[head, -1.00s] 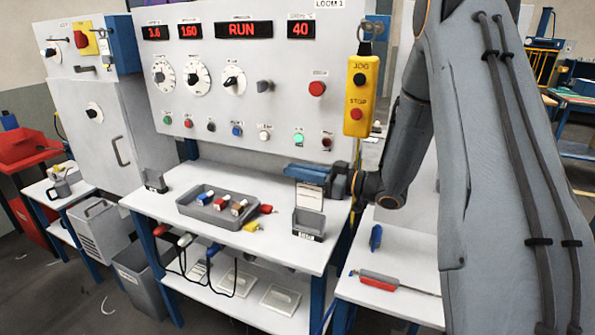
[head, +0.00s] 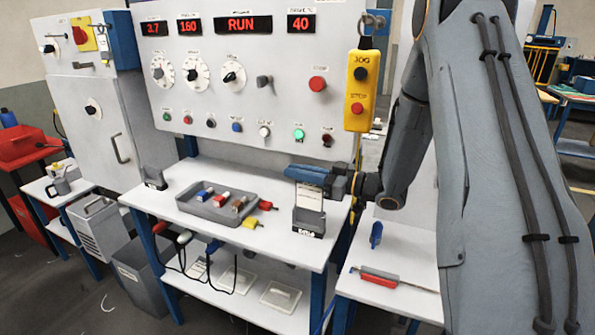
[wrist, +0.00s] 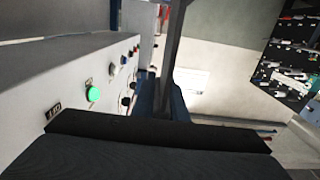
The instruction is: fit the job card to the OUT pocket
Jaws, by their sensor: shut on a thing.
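My gripper (head: 312,175) is in the head view, shut on the white job card (head: 310,197), which hangs below its blue fingers. The card is upright over a small dark grey pocket (head: 308,222) near the right end of the white bench. Its lower end is at the pocket's mouth; I cannot tell how deep it sits inside. The label on this pocket's front is too small to read. A similar grey pocket (head: 154,178) stands at the bench's left end. In the wrist view my dark gripper parts fill the bottom, and I cannot make out the card.
A grey tray (head: 215,212) with several coloured pieces lies left of the right pocket. Red and yellow pieces lie beside it. The control panel (head: 245,100) rises behind the bench (head: 275,250). A yellow pendant (head: 361,90) hangs close to my arm.

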